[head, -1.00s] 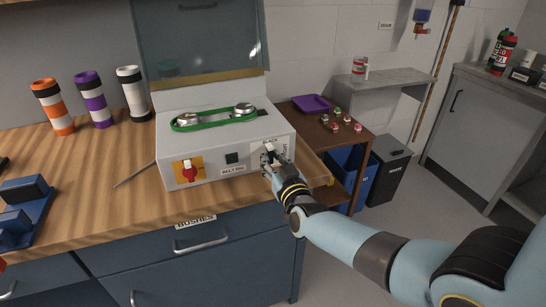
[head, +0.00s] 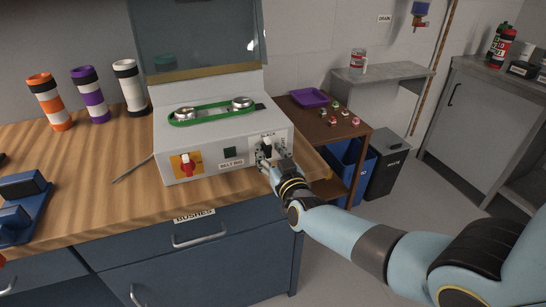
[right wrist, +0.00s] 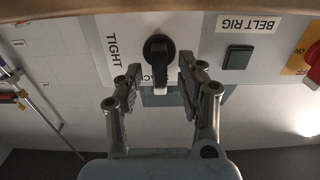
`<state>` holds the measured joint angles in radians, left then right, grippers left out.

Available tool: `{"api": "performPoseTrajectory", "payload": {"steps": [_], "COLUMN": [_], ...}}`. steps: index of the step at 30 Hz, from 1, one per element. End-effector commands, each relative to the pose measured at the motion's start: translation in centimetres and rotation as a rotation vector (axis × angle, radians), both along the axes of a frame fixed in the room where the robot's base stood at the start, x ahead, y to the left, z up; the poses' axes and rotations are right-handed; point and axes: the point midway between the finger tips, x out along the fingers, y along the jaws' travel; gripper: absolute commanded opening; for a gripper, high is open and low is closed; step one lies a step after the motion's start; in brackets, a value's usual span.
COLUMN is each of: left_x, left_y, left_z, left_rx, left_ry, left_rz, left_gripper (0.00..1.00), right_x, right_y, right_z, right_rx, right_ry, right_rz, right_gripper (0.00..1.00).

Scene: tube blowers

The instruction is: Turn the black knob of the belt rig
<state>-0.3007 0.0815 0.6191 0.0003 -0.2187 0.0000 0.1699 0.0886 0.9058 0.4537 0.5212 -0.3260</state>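The belt rig (head: 215,161) is a light grey box on the wooden bench, with a green belt (head: 212,113) over two metal pulleys on top. Its black knob (right wrist: 158,48) sits on the front panel beside a label reading TIGHT; in the right wrist view its narrow grip points down the picture. My right gripper (right wrist: 160,74) is open, with one finger on each side of the knob's grip and gaps visible. In the head view the right gripper (head: 269,151) is at the right of the rig's front and largely covers the knob. My left gripper is not in view.
A red rotary switch (head: 186,165) on a yellow plate and a dark square button (head: 230,152) are left of the knob. A clear raised cover (head: 205,40) stands behind the belt. Orange, purple and white tubes stand at the back left. A brown side table (head: 333,130) stands right.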

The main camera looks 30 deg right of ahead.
Motion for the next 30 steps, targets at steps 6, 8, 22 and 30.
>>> {"api": "performPoseTrajectory", "payload": {"steps": [6,8,22,30], "left_x": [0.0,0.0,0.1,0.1], "left_y": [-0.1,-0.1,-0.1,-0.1], "left_z": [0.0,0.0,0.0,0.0], "left_rx": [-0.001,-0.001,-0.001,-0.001], "left_ry": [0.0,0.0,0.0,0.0], "left_rz": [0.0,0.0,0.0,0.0], "left_gripper": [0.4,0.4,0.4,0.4], "right_x": [-2.7,-4.1,-11.4,-11.6], "right_y": [0.7,1.0,2.8,2.8], "right_z": [-0.1,-0.2,-0.1,-0.1], "right_rx": [0.002,0.002,0.0,0.0], "right_ry": [0.003,0.004,0.002,0.002], "right_rz": [0.001,0.001,0.0,0.0], "right_gripper": [0.38,0.38,0.38,0.38]}}
